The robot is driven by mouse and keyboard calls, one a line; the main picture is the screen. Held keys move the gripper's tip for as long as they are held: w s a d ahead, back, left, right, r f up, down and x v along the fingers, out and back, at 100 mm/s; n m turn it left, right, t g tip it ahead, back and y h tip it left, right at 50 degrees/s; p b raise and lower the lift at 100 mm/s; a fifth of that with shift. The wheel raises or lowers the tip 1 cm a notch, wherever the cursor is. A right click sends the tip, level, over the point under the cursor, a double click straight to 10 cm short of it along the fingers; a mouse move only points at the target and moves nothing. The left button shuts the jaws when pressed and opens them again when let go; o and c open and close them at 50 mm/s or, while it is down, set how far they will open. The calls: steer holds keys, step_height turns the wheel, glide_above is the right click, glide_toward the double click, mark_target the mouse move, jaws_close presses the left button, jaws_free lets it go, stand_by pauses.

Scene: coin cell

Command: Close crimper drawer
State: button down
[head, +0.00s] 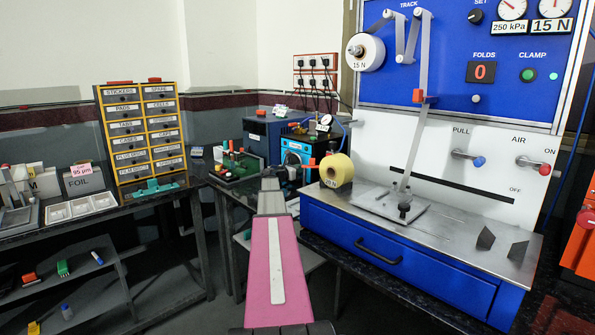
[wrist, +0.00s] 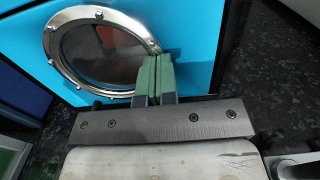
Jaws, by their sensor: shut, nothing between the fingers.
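My gripper (wrist: 152,78) has green fingers pressed together with nothing between them. In the wrist view they stand in front of a light blue machine face (wrist: 200,30), overlapping the right side of a round bolted window (wrist: 100,52); I cannot tell whether they touch it. In the head view a light blue machine (head: 296,149) stands past the end of my pink arm, partly hidden by dark parts. I cannot make out a crimper drawer on it for certain. A blue drawer with a dark handle (head: 378,251) sits under the metal worktop at right and looks shut.
A green tray (head: 238,168) and a dark blue box (head: 262,140) stand left of the light blue machine. A yellow roll (head: 337,170) is close to its right. A labelled drawer cabinet (head: 140,132) stands on the left bench. Dark floor shows between the benches.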

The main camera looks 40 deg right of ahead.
steer(key=shift+d+r, duration=0.1)
steer(key=shift+d, duration=0.3)
steer(key=a, duration=1)
steer(key=s+a, duration=0.1)
steer(key=a, duration=0.3)
steer(key=shift+a, duration=0.4)
